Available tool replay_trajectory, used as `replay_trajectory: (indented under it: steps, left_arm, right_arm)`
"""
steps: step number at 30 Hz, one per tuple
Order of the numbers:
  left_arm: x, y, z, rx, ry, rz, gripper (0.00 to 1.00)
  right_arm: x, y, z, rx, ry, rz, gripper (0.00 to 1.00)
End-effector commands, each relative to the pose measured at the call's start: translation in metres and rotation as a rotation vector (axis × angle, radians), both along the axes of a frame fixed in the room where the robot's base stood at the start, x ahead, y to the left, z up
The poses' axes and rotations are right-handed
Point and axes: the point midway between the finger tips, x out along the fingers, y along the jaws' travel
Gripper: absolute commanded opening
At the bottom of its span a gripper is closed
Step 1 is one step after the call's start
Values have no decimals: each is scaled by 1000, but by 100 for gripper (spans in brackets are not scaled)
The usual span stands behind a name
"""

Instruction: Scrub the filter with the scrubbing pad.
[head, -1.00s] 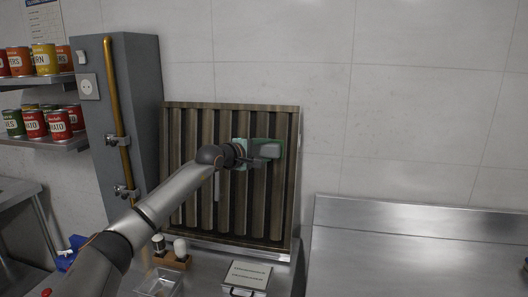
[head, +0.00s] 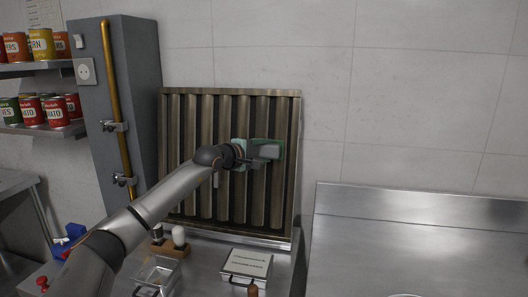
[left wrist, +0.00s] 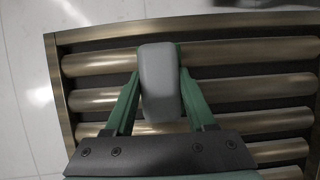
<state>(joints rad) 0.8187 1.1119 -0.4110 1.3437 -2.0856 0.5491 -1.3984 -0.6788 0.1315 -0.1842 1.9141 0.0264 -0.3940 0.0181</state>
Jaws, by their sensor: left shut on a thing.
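The filter (head: 205,199) is a framed panel with brown metal slats, standing upright against the tiled wall; its slats also fill most of the left wrist view (left wrist: 245,53). My left gripper (head: 262,153) is in front of its upper right part. In the left wrist view, the green fingers of my left gripper (left wrist: 160,97) are shut on a grey scrubbing pad (left wrist: 159,75). The pad lies over the slats near the frame's edge; I cannot tell whether it touches them. My right gripper is in neither view.
A grey column with a yellow pipe (head: 117,110) stands left. Shelved cans (head: 55,111) are further left. The right counter (head: 425,245) is mostly clear.

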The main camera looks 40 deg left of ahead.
Motion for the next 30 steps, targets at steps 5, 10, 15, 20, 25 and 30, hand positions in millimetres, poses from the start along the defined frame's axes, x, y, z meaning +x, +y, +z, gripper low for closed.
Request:
replay_trajectory:
  steps: [5,10,15,20,25,30]
  left_arm:
    - [-3,0,-16,1,0,1,0]
    - [-3,-1,-15,0,0,1,0]
    - [-3,-1,-15,1,-1,1,0]
    - [-4,-1,-24,1,-1,1,0]
    - [-6,-2,-38,3,-1,0,0]
    - [-8,-4,-47,1,0,1,0]
  right_arm:
    - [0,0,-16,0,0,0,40]
    - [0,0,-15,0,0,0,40]
    - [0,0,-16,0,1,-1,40]
    - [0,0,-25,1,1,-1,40]
    - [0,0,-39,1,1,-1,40]
    - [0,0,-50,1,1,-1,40]
